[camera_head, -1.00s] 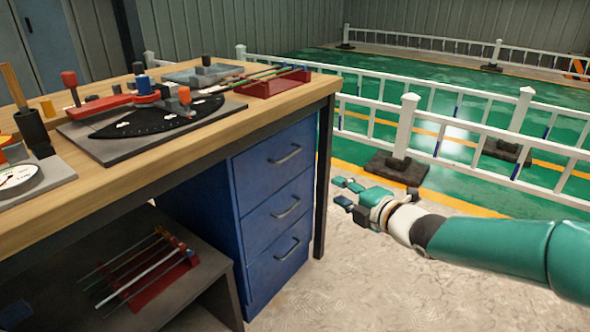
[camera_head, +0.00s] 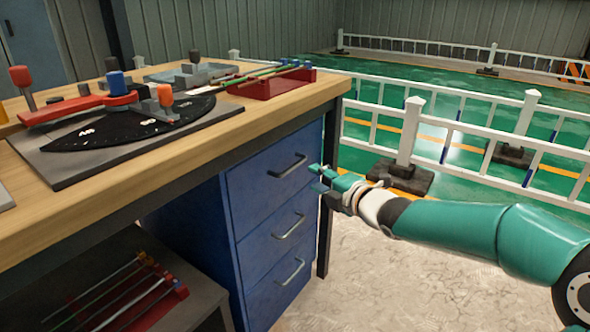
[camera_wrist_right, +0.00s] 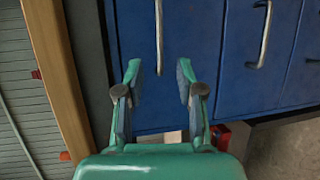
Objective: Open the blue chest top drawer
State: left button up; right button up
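The blue chest (camera_head: 226,245) stands under the workbench, with three drawers, all closed. The top drawer (camera_head: 255,178) carries a grey bar handle (camera_head: 287,166). My right gripper (camera_head: 320,180) is just right of the top drawer front, apart from the handle in the head view. In the right wrist view the gripper (camera_wrist_right: 159,82) is open and empty, its two fingers on either side of the line of a handle (camera_wrist_right: 159,35), which lies beyond the fingertips. My left gripper is in no view.
The wooden workbench top (camera_head: 215,140) overhangs the chest, and a dark table leg (camera_head: 327,225) stands at its right corner. A red rod rack (camera_head: 275,84) and a bending tool lie on top. White railings (camera_head: 412,130) stand behind my right arm. The floor right of the chest is clear.

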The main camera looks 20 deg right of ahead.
aim_at(295, 164)
jog(key=x, duration=1.1)
jog(key=shift+w+f, duration=0.1)
jog(key=shift+c, duration=0.3)
grip_shut()
